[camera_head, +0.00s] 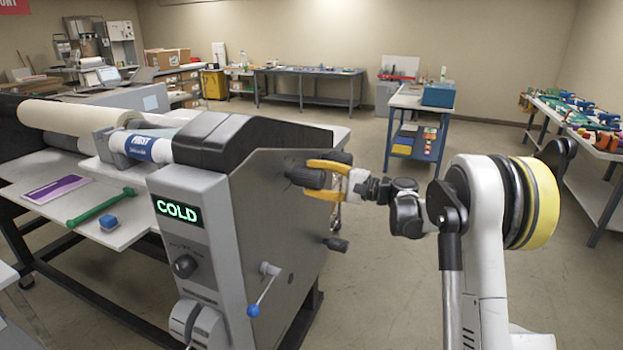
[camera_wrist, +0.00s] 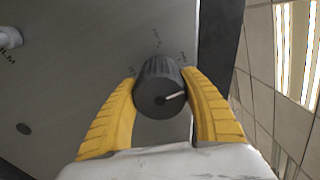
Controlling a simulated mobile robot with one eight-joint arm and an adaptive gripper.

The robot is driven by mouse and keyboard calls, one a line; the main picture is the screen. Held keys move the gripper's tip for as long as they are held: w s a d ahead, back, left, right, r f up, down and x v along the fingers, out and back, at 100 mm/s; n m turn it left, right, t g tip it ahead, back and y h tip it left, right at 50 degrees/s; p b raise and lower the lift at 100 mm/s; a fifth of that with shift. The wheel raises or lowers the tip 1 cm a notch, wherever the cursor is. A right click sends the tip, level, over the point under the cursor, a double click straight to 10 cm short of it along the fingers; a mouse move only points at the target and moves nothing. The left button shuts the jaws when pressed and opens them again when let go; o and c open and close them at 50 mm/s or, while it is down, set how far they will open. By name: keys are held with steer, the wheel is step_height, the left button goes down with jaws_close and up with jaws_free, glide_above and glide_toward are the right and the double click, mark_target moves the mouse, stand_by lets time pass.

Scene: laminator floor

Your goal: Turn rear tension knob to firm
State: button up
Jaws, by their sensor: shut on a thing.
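The knob (camera_wrist: 160,88) is black, ribbed and round, with a white pointer line on its face. It sits on the grey side panel of the laminator (camera_head: 290,190). In the wrist view the pointer aims to the right and slightly up. Small marks are printed around the knob, too blurred to read. My gripper (camera_wrist: 163,100) has its yellow fingers on both sides of the knob, shut on it. In the head view my gripper (camera_head: 327,180) reaches the panel's upper part from the right, and the knob (camera_head: 307,178) shows partly between the fingers.
A second black knob (camera_head: 335,244) sticks out lower on the same panel. A blue-tipped lever (camera_head: 254,310) and a dial (camera_head: 184,265) are nearer the front. The display (camera_head: 178,212) reads COLD.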

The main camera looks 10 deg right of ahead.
steer(key=o, duration=1.2)
steer(key=v, duration=1.2)
